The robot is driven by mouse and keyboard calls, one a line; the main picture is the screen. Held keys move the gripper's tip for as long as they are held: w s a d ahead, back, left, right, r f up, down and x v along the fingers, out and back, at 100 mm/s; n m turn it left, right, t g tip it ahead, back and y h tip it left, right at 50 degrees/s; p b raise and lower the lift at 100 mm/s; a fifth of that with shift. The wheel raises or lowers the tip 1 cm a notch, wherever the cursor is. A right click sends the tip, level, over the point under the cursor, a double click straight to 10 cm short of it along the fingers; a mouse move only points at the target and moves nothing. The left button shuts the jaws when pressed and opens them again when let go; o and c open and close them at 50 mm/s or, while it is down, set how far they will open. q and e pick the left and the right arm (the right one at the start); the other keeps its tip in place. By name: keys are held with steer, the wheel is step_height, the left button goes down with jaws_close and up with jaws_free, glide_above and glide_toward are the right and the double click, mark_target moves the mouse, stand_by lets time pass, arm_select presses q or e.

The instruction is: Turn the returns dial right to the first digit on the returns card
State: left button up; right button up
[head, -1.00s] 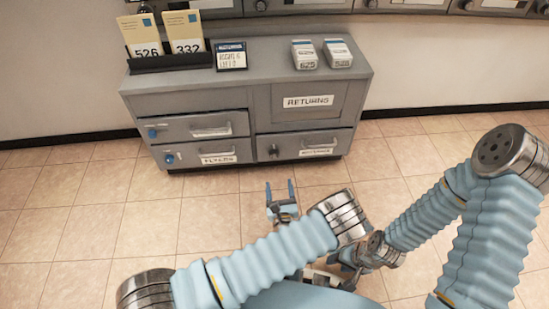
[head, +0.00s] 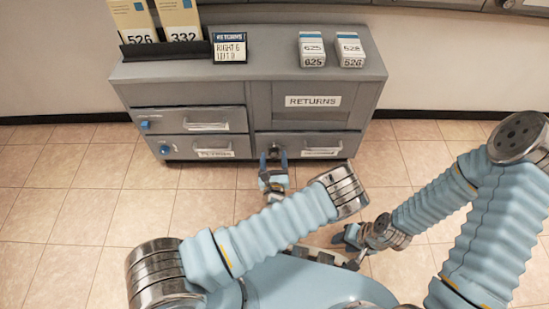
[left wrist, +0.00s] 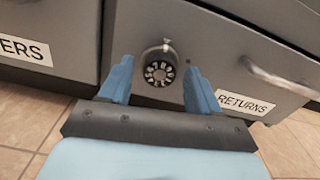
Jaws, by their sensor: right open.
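The returns dial (left wrist: 159,71) is a round black dial with white digits on the returns drawer front, near that drawer's left edge. In the head view the dial (head: 275,150) shows just beyond my left gripper. My left gripper (head: 273,160) is open. In the left wrist view its blue fingers (left wrist: 160,82) stand on either side of the dial, apart from it. The returns card (head: 229,48) stands on the cabinet top and reads "RIGHT 6" on its first line; the lower line is too small to be sure of. My right gripper (head: 350,237) is low at the right, by my base.
The grey cabinet (head: 197,90) holds a returns drawer with a handle (left wrist: 285,78) right of the dial, and left drawers with blue knobs (head: 165,149). Cards 526 and 332 and two small boxes (head: 312,50) stand on top. The tiled floor is clear.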

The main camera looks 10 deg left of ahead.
arm_select(q)
steer(key=c, duration=0.9)
steer(key=shift+c, duration=0.2)
steer(key=shift+m, duration=0.3)
steer(key=shift+r+m+p, duration=0.1)
steer(key=shift+m+p, duration=0.45)
steer(key=shift+m, duration=0.35)
steer(key=m+p, duration=0.1)
steer(key=m, duration=0.2)
steer(key=shift+d+m, duration=0.1)
steer(key=shift+m, duration=0.2)
steer(key=m, duration=0.3)
steer(key=shift+m+p, duration=0.3)
steer(key=shift+p, duration=0.1)
steer(key=shift+m, duration=1.9)
